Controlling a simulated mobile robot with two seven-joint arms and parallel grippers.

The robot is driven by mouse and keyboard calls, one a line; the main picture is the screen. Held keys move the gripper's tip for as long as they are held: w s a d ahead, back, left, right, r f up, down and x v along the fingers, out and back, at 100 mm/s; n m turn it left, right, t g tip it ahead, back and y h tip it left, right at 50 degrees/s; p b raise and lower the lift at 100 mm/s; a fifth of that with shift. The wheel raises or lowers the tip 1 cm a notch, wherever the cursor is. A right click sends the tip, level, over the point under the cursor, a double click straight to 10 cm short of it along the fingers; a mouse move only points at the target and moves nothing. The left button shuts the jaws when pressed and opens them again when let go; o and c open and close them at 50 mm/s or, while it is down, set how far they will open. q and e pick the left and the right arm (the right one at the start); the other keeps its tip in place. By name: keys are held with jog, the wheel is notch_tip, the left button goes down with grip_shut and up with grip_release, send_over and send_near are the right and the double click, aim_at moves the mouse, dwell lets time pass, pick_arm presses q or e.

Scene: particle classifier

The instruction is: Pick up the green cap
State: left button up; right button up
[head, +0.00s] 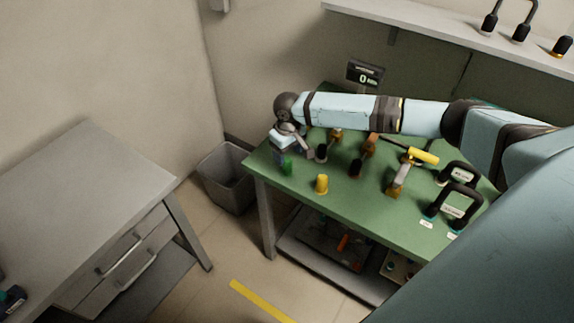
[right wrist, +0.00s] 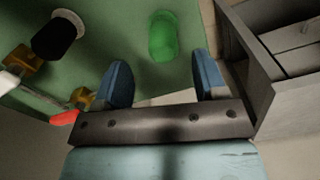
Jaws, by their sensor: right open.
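The green cap (head: 287,168) is a small green cylinder at the left end of the green table top (head: 300,189). In the right wrist view the green cap (right wrist: 163,37) lies just beyond my fingertips, roughly centred between them. My right gripper (right wrist: 163,72) is open, with two blue fingers apart and nothing between them. In the head view my right gripper (head: 283,157) is at the table's left end, close to the cap, and partly hides it. I cannot tell the exact height gap. My left gripper is not in view.
A yellow cap (head: 322,184) stands right of the green one. A grey bin (head: 224,178) is on the floor left of the table. A grey drawer desk (head: 85,185) is at left.

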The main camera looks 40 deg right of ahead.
aim_at(287, 160)
jog(key=shift+s+a+f, duration=0.1)
jog(key=shift+f, duration=1.3)
jog(key=shift+a+f, duration=0.1)
jog(key=shift+f, duration=1.25)
jog(key=shift+c, duration=0.5)
jog(key=c, duration=0.8)
